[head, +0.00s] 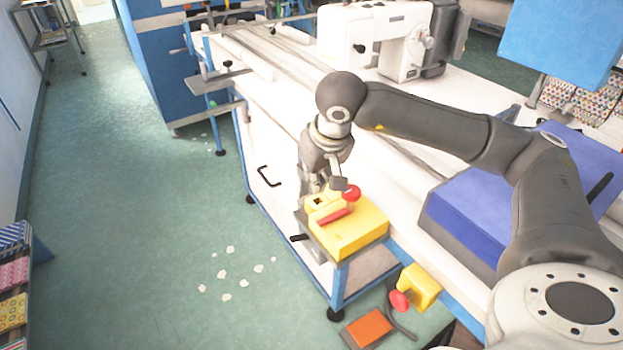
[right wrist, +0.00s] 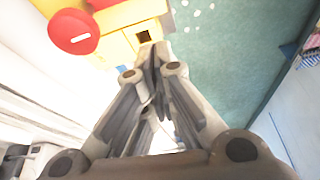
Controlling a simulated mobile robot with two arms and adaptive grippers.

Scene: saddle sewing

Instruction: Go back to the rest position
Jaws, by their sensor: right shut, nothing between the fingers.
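My right gripper (head: 312,188) points down at the yellow box (head: 350,238) on the corner of the work table. It is shut and empty. In the right wrist view my gripper's fingertips (right wrist: 153,55) are together, close to a dark square opening in the yellow box (right wrist: 120,18). I cannot tell whether they touch it. The box carries a red round button (head: 351,193), which also shows in the right wrist view (right wrist: 73,32), and a red bar. My left gripper is not in view.
A white sewing machine (head: 372,40) stands at the back of the white table (head: 268,100). A blue box (head: 470,215) lies under my right arm. A yellow box with a red button (head: 418,288) hangs at the table's front edge. White scraps (head: 222,273) lie on the open green floor.

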